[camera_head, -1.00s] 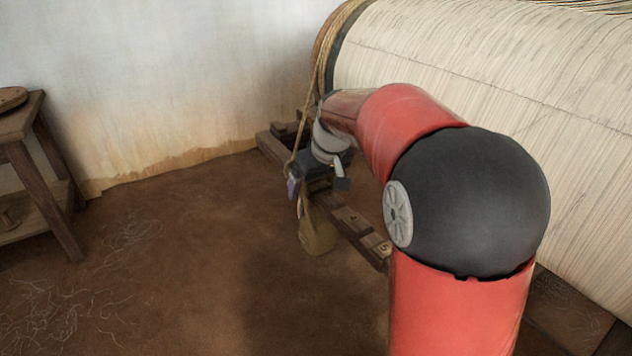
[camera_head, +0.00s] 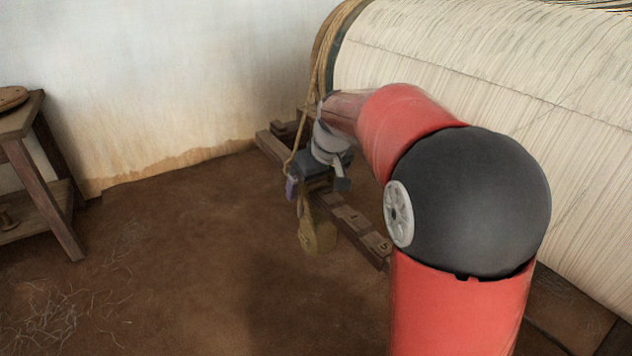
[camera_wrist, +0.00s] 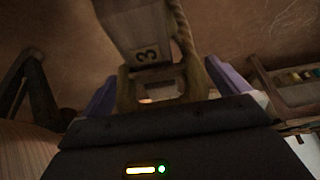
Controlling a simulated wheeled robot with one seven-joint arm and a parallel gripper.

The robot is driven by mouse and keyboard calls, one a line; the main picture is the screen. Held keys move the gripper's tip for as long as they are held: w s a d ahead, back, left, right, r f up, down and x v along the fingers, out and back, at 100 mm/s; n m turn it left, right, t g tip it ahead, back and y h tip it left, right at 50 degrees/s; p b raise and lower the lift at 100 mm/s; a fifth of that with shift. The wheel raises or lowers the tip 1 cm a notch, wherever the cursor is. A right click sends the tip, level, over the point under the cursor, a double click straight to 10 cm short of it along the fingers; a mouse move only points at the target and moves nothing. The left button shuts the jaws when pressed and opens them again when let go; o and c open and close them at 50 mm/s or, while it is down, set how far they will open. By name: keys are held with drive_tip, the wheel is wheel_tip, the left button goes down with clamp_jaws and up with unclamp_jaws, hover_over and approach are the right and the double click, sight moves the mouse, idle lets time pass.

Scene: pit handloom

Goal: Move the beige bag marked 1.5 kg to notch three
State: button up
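The beige bag (camera_head: 325,236) hangs beside the notched wooden bar (camera_head: 350,218), low over the floor, with its cord rising to my gripper. Its weight marking cannot be read. My gripper (camera_head: 316,187) is at the bar, its fingers spread wide. In the wrist view its purple fingers (camera_wrist: 165,88) stand on either side of a tan loop (camera_wrist: 190,85), which looks like the bag's hanger; they do not look clamped on it. Just beyond the loop, the bar (camera_wrist: 125,22) carries the number 3. Whether the loop sits in a notch cannot be told.
A rope (camera_head: 311,105) runs down from the big warp roller (camera_head: 460,60) to the bar, close beside my gripper. The bar's near end shows a 5. A wooden stool (camera_head: 42,165) stands far left.

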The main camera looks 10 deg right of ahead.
drive_tip(key=p+v, duration=0.1)
drive_tip(key=v, duration=0.6)
drive_tip(key=shift+s+r, duration=0.2)
drive_tip(key=shift+r, duration=0.15)
drive_tip(key=s+f+m+p, duration=0.1)
drive_tip(key=s, duration=1.2)
drive_tip(key=s+f+m+t+h+p, duration=0.1)
drive_tip(key=s+f+m+p, duration=0.1)
drive_tip(key=s, duration=1.1)
drive_tip(key=shift+a+f+m, duration=0.3)
drive_tip(key=shift+a, duration=0.1)
